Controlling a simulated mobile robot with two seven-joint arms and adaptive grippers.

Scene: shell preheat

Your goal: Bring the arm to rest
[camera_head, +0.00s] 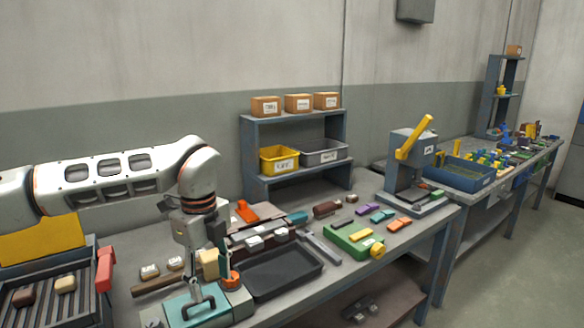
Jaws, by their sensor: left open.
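My left arm reaches in from the left side of the head view, over the workbench. My left gripper (207,279) hangs downward at its end, with its fingers apart and nothing visible between them. It is just above and behind a teal plate with a dark handle (190,308) at the bench's front. An orange round part (230,280) sits close to the right finger, and I cannot tell whether they touch. My right gripper is not in view.
A black tray (284,286) lies right of the gripper. A slotted rack (40,312) stands at the left. A shelf (297,171) with bins and boxes stands behind. A press with a yellow lever (414,138) stands at the right. A green block (350,238) lies before it.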

